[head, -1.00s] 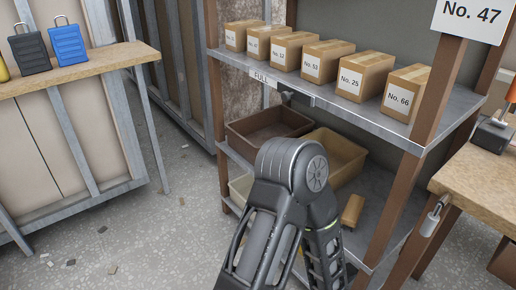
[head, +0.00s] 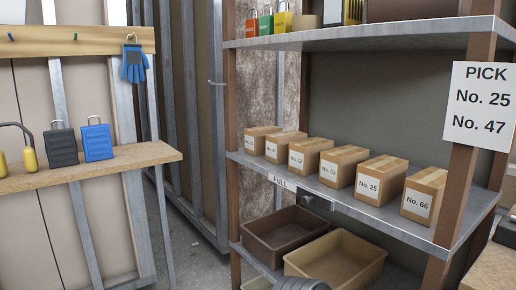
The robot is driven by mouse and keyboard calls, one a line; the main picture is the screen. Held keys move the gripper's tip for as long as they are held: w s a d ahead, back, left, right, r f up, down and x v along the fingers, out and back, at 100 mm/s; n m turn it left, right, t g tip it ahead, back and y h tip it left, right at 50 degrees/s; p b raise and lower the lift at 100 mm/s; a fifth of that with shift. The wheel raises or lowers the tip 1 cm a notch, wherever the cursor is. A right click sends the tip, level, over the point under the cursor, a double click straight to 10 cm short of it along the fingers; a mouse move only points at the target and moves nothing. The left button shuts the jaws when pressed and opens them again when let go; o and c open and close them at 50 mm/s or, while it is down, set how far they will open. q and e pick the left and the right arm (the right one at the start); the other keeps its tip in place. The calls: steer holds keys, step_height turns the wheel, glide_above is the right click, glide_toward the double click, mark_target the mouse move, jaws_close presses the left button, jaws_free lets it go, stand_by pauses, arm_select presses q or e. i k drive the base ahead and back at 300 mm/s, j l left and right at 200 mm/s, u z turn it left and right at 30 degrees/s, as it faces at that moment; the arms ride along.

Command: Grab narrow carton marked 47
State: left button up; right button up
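A row of small brown cartons stands on the middle shelf (head: 395,219) of a rack in the head view. The second carton from the left (head: 285,146) has a white label that seems to end in 7, but it is too small to read surely. The leftmost carton (head: 262,139) also has a label too small to read. To the right stand further cartons, including No. 25 (head: 380,181) and No. 66 (head: 425,196). A sign (head: 479,106) on the rack post reads PICK No. 25, No. 47. Neither gripper is in view; only a bit of my dark arm shows at the bottom edge.
A brown bin (head: 284,236) and a tan bin (head: 335,262) sit below. The top shelf (head: 380,38) holds padlocks and other items. A left ledge (head: 95,166) holds dark and blue padlocks; a blue glove (head: 134,63) hangs above.

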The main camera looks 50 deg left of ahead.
mark_target(276, 144)
steer(key=j+u, duration=0.1)
steer(key=u, duration=0.35)
steer(key=j+u, duration=0.15)
steer(key=u, duration=0.3)
steer(key=j+u, duration=0.15)
steer(key=u, duration=0.3)
steer(key=i+j, duration=0.2)
steer(key=j, duration=0.15)
steer(key=i+j, duration=0.2)
steer(key=j, duration=0.2)
steer(key=i+j, duration=0.2)
steer(key=j, duration=0.15)
steer(key=z, duration=1.15)
